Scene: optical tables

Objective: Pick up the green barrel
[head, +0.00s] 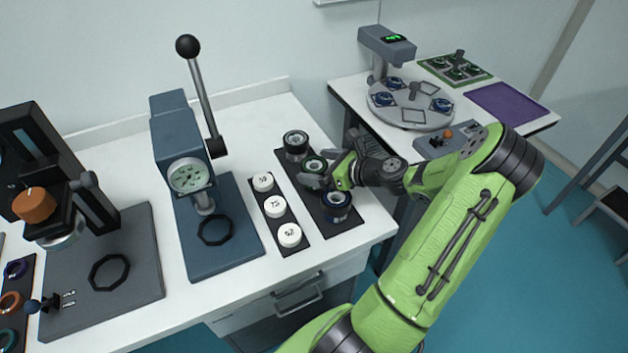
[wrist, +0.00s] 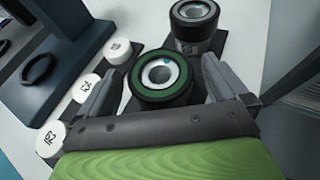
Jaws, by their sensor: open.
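The green barrel (head: 314,164) is a short black cylinder with a green ring on top and a pale centre. It stands upright on a dark mat (head: 351,217), between a dark barrel behind and a blue one in front. In the wrist view the green barrel (wrist: 162,77) lies between the two fingers of my gripper (wrist: 158,88). My gripper (head: 330,172) is open, with one finger on each side of the barrel. I cannot tell whether either finger touches it. The barrel's lower part is partly hidden by the gripper in the head view.
A grey-topped barrel (head: 295,144) stands close behind, and a blue barrel (head: 336,205) close in front. White numbered caps (head: 275,206) line a strip to the left. A blue press (head: 184,150) stands farther left. A turntable (head: 411,107) is on the table at right.

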